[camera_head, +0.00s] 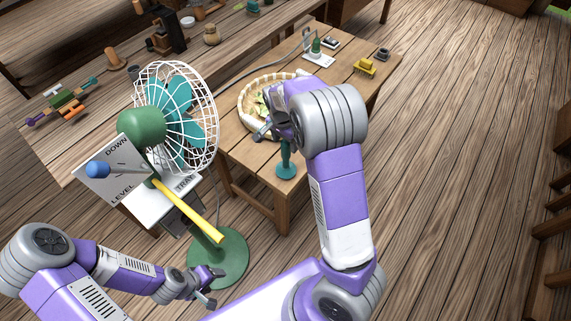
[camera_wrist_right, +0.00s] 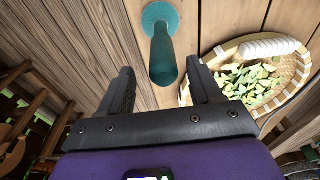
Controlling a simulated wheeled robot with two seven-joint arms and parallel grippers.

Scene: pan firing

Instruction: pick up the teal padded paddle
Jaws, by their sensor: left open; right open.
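The teal padded paddle (camera_head: 286,163) stands upright on the small wooden table, its round disc down and its handle up. In the right wrist view the paddle (camera_wrist_right: 162,55) shows its handle end pointing toward the camera, between the lines of the two fingers. My right gripper (camera_head: 267,131) is open above the table, close to the handle's top; in the wrist view its dark fingers (camera_wrist_right: 162,78) are apart with nothing clamped. Whether they touch the handle I cannot tell. My left gripper (camera_head: 207,297) is open and empty, low near the fan's green base.
A woven basket (camera_head: 247,98) with green leaves (camera_wrist_right: 248,82) and a white-wrapped handle (camera_wrist_right: 268,47) sits beside the paddle. A caged fan (camera_head: 177,115) and a lever with a yellow bar (camera_head: 188,208) stand to the left. A yellow item (camera_head: 364,67) lies at the table's far end.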

